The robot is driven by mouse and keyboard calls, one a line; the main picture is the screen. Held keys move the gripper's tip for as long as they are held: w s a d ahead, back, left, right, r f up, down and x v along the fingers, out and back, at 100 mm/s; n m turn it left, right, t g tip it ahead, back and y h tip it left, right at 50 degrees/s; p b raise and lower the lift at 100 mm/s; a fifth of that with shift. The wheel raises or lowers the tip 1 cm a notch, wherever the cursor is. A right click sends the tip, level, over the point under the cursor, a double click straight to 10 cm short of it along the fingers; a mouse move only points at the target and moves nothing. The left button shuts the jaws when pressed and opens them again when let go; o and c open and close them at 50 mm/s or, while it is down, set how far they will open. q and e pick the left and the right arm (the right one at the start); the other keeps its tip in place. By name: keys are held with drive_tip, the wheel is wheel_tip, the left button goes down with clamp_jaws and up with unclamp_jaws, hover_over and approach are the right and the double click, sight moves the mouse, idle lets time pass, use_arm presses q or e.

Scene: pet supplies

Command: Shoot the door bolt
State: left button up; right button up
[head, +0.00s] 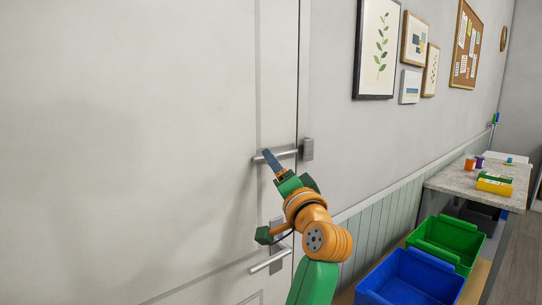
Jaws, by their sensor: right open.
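The door bolt (287,154) is a silver horizontal bar near the right edge of the white door (130,120). Its grey keeper (307,149) sits just to the right on the frame. The bar's right end comes close to the keeper; I cannot tell whether it is inside. My right gripper (270,160) is at the left part of the bar, its blue-grey finger crossing in front of it. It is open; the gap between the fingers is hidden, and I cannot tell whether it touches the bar. My left gripper is out of view.
A lever door handle (266,263) sits below the bolt, partly behind my right arm. At right, a blue bin (410,278) and a green bin (447,240) stand near a speckled counter (450,178) holding small items. Framed pictures (377,48) hang on the wall.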

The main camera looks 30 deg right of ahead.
drive_tip(key=x, duration=0.3)
drive_tip(key=shift+w+p, duration=0.2)
drive_tip(key=shift+p, duration=0.2)
drive_tip(key=shift+s+d, duration=0.1)
drive_tip(key=c, duration=0.9)
clamp_jaws()
drive_tip(key=shift+d+r, duration=0.1)
